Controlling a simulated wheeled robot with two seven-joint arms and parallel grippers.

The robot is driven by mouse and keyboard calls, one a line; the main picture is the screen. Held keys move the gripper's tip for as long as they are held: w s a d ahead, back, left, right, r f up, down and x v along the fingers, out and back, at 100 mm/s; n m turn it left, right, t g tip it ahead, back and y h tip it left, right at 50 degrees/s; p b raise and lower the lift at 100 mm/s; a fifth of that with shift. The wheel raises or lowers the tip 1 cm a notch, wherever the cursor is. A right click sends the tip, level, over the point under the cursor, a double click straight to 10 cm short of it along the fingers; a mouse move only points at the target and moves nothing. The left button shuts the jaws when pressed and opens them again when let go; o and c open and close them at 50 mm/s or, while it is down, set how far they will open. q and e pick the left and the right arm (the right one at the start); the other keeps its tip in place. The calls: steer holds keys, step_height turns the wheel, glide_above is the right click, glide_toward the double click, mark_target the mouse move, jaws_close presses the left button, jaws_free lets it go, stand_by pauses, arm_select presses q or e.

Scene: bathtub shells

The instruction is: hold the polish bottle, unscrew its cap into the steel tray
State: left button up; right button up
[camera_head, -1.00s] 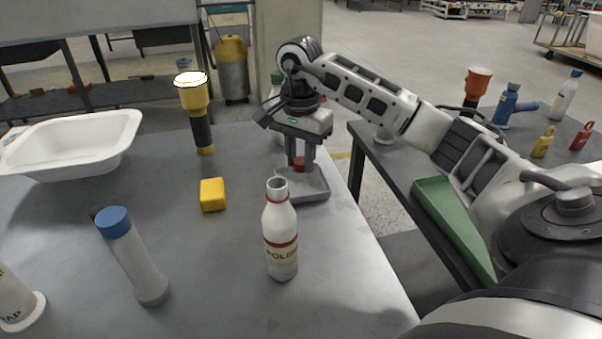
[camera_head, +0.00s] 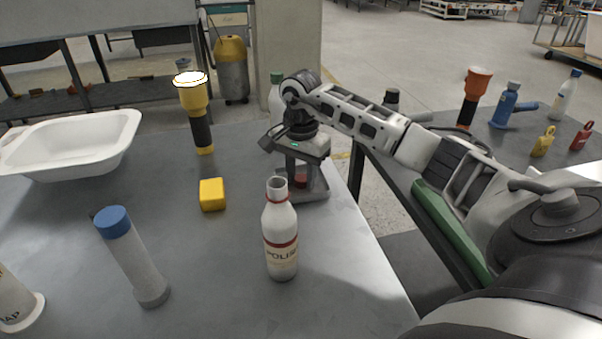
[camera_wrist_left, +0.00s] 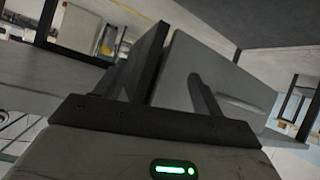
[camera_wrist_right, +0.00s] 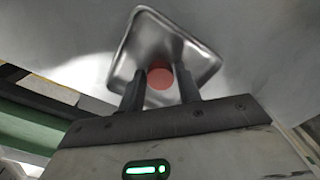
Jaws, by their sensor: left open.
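The white polish bottle (camera_head: 281,245) stands upright on the near table, its neck open and bare. The red cap (camera_head: 301,180) is between the fingertips of my right gripper (camera_head: 302,172), low over the steel tray (camera_head: 318,195) beyond the bottle. In the right wrist view the cap (camera_wrist_right: 160,78) fits between the fingers of that gripper (camera_wrist_right: 160,85), with the tray (camera_wrist_right: 150,30) around it; whether it touches the tray floor I cannot tell. My left gripper (camera_wrist_left: 178,75) is open in the left wrist view and outside the head view.
On the table are a yellow block (camera_head: 212,194), a blue-capped grey cylinder (camera_head: 135,260), a yellow-black flashlight (camera_head: 200,115) and a white tub (camera_head: 75,145).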

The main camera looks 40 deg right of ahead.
mark_target(301, 178)
steer(key=shift+o, duration=0.9)
steer(key=shift+r, duration=0.1)
step_height(301, 178, up, 12)
steer(key=shift+p, duration=0.35)
steer(key=shift+r, duration=0.1)
